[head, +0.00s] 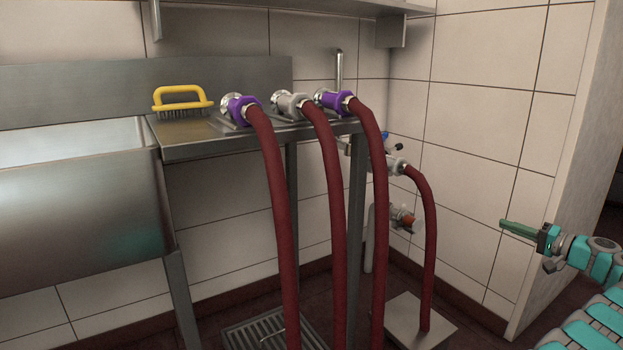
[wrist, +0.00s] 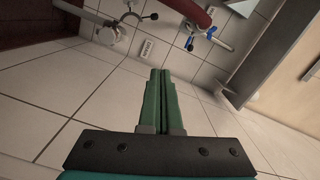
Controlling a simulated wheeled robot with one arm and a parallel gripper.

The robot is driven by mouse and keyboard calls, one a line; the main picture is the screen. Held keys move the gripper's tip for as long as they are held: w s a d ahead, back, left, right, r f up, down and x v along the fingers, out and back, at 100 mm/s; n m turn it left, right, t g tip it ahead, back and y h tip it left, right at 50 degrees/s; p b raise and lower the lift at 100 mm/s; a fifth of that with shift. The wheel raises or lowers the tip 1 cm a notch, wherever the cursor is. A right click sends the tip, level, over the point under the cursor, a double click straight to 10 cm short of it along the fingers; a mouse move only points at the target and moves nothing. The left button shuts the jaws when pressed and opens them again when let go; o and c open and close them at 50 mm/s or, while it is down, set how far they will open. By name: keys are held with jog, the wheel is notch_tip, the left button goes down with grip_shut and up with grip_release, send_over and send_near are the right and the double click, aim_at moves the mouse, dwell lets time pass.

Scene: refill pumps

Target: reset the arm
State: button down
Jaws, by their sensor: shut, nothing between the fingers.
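My gripper (head: 504,224) is at the right of the head view, with green fingers pointing left on a teal arm. It is out in open air, apart from the hoses and the wall. In the wrist view my gripper (wrist: 160,74) shows its two green fingers pressed together, shut with nothing between them.
Several red hoses hang from couplings, among them a purple coupling (head: 240,107) on the steel shelf (head: 190,147). A yellow brush (head: 181,101) lies left of them. A steel sink (head: 75,215) stands at left. A wall edge (head: 565,170) rises behind my arm.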

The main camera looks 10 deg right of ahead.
jog(key=w+a+r+n+g+y+p, duration=0.15)
jog(key=w+a+r, duration=0.25)
jog(key=a, duration=0.7)
jog(key=w+a+r+g+y+p, duration=0.1)
jog(key=w+a+r+g+y, duration=0.2)
jog(key=a, duration=0.9)
jog(key=s+a+r+n+g+p, duration=0.1)
jog(key=s+a+r+g, duration=0.15)
jog(key=a, duration=0.95)
jog(key=s+a+r+n+g+p, duration=0.15)
jog(key=s+a+g, duration=0.25)
jog(key=a, duration=0.9)
jog(key=s+a+f+n+g+h+p, duration=0.1)
jog(key=s+a+g+h+p, duration=0.15)
jog(key=s+a, duration=0.5)
jog(key=s+a+f+n+g+h+p, duration=0.1)
jog(key=s+a+f+n+g+h, duration=0.3)
jog(key=s, duration=0.7)
jog(key=s+d+f+h+p, duration=0.1)
jog(key=s+d+h, duration=0.1)
jog(key=s, duration=1)
jog(key=s+d+f+h+p, duration=0.1)
jog(key=s+d+f+h, duration=0.1)
jog(key=s, duration=1.1)
jog(key=shift+s+d+h+p, duration=0.15)
jog(key=shift+d+h+p, duration=0.1)
jog(key=shift+h+p, duration=0.25)
